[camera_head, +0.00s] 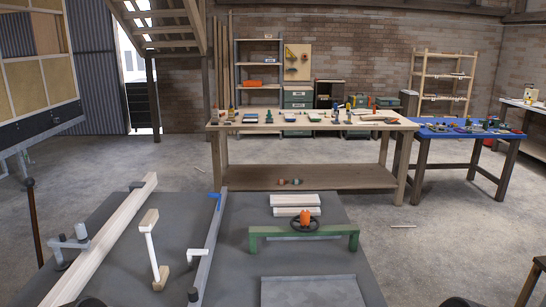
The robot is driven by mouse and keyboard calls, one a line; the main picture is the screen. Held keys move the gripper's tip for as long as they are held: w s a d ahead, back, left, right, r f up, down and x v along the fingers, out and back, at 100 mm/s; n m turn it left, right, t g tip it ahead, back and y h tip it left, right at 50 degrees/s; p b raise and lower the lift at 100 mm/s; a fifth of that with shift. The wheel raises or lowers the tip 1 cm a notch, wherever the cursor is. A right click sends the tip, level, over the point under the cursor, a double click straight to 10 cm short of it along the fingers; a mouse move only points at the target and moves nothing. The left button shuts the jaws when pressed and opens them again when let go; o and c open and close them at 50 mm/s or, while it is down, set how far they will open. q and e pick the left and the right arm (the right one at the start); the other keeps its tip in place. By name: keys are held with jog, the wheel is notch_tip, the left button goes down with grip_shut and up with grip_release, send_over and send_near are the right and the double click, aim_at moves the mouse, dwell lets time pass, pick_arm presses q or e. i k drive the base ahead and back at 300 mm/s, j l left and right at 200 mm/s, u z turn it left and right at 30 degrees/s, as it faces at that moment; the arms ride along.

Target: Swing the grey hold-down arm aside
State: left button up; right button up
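The grey hold-down arm (67,243) is at the left of the dark grey bench top. It sits on a short post and reaches right to the long pale plank (112,236), with a light upright knob (82,231) near its end. Its end is at or over the plank's left edge; I cannot tell whether it touches. The plank runs from front left to back. Neither of my grippers can be made out. Only dark rounded shapes show at the bottom edge, and I cannot tell what they are.
Right of the plank stand a white upright piece on a wooden block (160,277) and a grey bar (207,245) with a blue handle (215,198). Farther right are a green frame (339,233) with an orange-topped handwheel and a grey tray (312,291). A dark rod (34,215) stands at left.

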aim_at(63, 241)
jog(key=u, duration=1.3)
jog(key=i+j, duration=0.15)
jog(key=j, duration=0.15)
jog(key=i+j, duration=0.15)
jog(key=j, duration=0.15)
jog(key=i+j, duration=0.15)
jog(key=j, duration=0.2)
jog(key=i+j+z, duration=0.1)
jog(key=j+z, duration=0.15)
jog(key=z, duration=1.05)
